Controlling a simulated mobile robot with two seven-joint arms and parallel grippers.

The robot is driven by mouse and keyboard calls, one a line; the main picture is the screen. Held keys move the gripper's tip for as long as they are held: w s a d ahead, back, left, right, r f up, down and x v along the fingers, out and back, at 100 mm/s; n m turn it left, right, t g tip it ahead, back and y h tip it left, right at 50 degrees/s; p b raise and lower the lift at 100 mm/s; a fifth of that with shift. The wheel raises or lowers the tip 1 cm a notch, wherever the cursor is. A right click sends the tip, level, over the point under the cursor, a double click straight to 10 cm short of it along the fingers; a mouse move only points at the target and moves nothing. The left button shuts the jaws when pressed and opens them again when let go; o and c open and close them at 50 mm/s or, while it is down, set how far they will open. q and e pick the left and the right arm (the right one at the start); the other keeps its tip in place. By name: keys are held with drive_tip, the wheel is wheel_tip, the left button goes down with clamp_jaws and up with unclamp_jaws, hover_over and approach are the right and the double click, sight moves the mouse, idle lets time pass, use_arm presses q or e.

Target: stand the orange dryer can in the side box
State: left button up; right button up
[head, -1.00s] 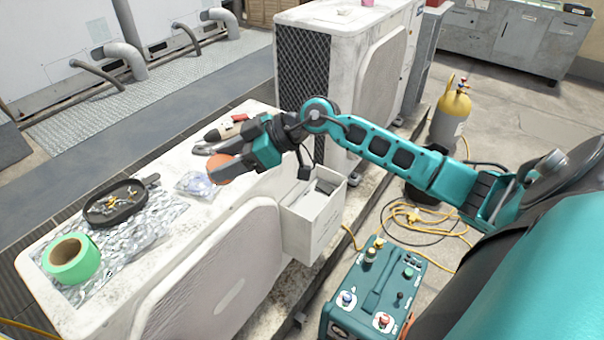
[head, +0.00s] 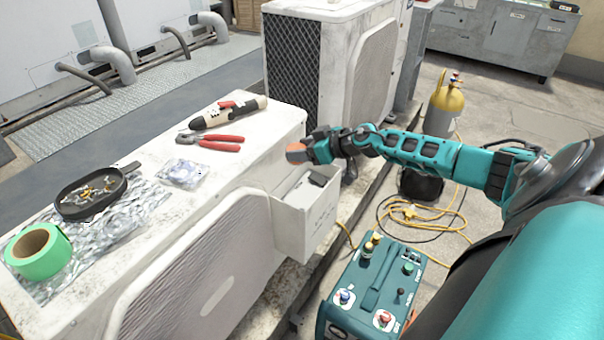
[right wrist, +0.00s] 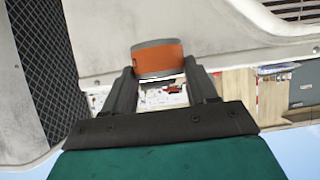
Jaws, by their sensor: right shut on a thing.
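My right gripper (head: 302,152) is shut on the orange dryer can (head: 295,150), near the edge of the white condenser top, above and behind the side box. In the right wrist view the can (right wrist: 158,60) shows as an orange band with grey ends between the two fingers. The side box (head: 306,218) is a white open-topped box on the side of the near condenser. A dark item (head: 318,178) shows at its rim, and its floor is partly hidden. My left gripper is not in view.
On the near condenser top (head: 215,168) lie red-handled pliers (head: 218,142), a cordless tool (head: 228,112), a small clear bag (head: 180,172), a dark pan of fittings (head: 90,192) and green tape (head: 38,252). A teal machine (head: 370,290) stands on the floor, with a yellow cylinder (head: 444,105) farther back.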

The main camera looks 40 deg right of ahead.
wheel_tip(320, 180, down, 11)
drive_tip(key=b, duration=0.5)
drive_tip(key=shift+b, duration=0.3)
drive_tip(key=shift+f, duration=0.55)
drive_tip(key=o, duration=1.1)
